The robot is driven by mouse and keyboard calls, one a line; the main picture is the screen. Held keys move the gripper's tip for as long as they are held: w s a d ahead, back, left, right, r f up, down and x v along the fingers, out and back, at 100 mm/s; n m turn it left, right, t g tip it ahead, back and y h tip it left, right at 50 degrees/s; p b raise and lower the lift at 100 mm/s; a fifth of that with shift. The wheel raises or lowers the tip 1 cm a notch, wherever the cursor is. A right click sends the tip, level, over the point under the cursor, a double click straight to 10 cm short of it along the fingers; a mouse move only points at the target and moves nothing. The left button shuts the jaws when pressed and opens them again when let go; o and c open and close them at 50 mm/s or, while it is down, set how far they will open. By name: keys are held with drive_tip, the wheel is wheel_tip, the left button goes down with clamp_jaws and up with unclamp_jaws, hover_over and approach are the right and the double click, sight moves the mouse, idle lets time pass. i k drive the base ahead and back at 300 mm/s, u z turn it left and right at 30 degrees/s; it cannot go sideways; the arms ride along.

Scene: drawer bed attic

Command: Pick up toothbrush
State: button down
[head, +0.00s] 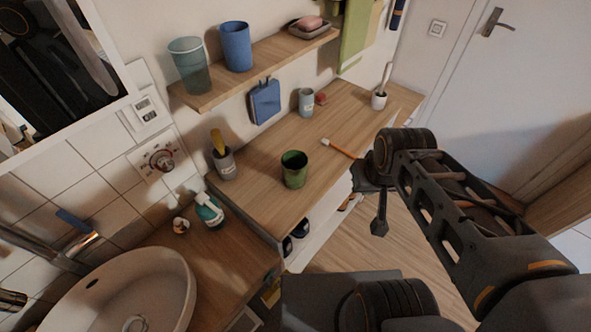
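An orange toothbrush (342,149) with a pale head lies flat on the wooden counter (262,207), near its front edge. Its right end comes close to my arm in the picture, and part of it may be hidden there. My gripper (377,212) is dark and hangs in front of the counter, to the right of and below the toothbrush in the picture. It appears apart from the toothbrush. Its fingers are seen from an angle that hides whether they are apart. I see nothing held in it.
A green cup (294,170) stands left of the toothbrush. A shelf (262,66) overhangs the back. A sink (128,290) is lower left.

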sight(325, 142)
drive_tip(key=u, duration=0.05)
drive_tip(key=k, duration=0.5)
drive_tip(key=z, duration=1.3)
drive_tip(key=i, duration=0.9)
drive_tip(key=u, duration=2.05)
